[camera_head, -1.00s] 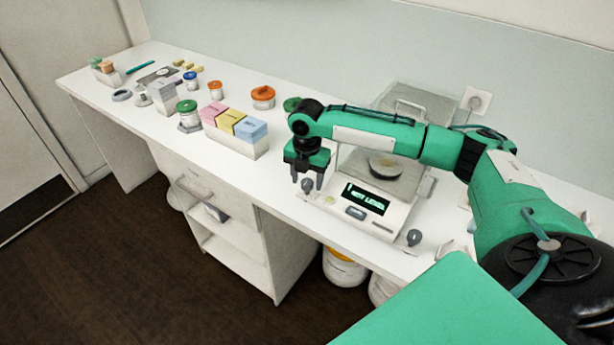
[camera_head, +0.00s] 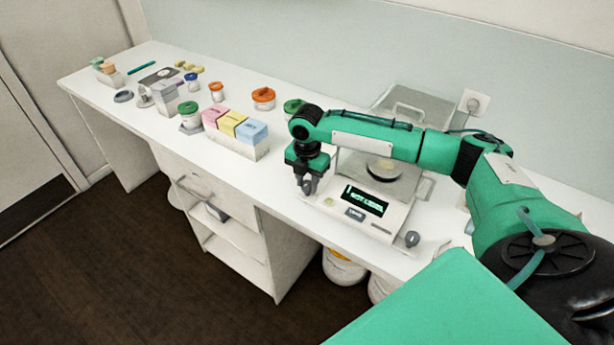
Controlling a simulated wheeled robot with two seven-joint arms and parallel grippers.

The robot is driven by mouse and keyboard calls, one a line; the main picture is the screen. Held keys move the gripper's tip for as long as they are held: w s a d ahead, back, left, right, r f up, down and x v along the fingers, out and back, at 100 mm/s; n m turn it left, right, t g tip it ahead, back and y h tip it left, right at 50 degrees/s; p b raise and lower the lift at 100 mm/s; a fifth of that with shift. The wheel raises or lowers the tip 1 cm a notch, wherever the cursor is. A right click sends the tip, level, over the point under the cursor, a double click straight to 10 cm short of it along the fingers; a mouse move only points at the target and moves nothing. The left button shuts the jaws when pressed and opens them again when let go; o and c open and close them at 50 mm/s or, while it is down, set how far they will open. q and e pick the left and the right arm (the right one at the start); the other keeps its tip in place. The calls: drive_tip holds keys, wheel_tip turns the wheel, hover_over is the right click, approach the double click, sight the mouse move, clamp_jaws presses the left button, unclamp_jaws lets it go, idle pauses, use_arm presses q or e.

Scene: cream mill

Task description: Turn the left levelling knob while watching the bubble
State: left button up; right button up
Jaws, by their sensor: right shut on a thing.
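The white balance (camera_head: 336,210) stands on the bench, and its lit display (camera_head: 365,199) appears to read "NOT LEVEL". The left levelling knob (camera_head: 309,187) is a dark grey knob at the balance's front left corner. My right gripper (camera_head: 308,184) points down from above and is shut on this knob, hiding part of it. The matching right knob (camera_head: 412,239) stands free at the front right corner. A small yellow-green round spot (camera_head: 329,201), perhaps the bubble level, sits left of the display; the bubble itself is too small to read. My left gripper is out of view.
A box of pink, yellow and blue packs (camera_head: 236,144) stands left of the balance. Lidded jars, including an orange-lidded one (camera_head: 263,98), stand farther back. My right arm passes over the balance. The bench front edge is close to the knobs.

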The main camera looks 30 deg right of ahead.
sight(307, 183)
drive_tip(key=m+p, duration=0.1)
drive_tip(key=p, duration=0.1)
drive_tip(key=m+p, duration=0.3)
drive_tip(key=shift+r+m+p, duration=0.25)
drive_tip(key=shift+m+p, duration=0.15)
drive_tip(key=shift+f+m+p, duration=0.15)
drive_tip(key=shift+m+p, duration=1)
drive_tip(key=shift+m, duration=0.15)
drive_tip(key=shift+d, duration=0.1)
drive_tip(key=o, duration=1)
drive_tip(key=shift+f, duration=0.1)
drive_tip(key=shift+r+b, duration=2.05)
drive_tip(key=shift+r, duration=4.9)
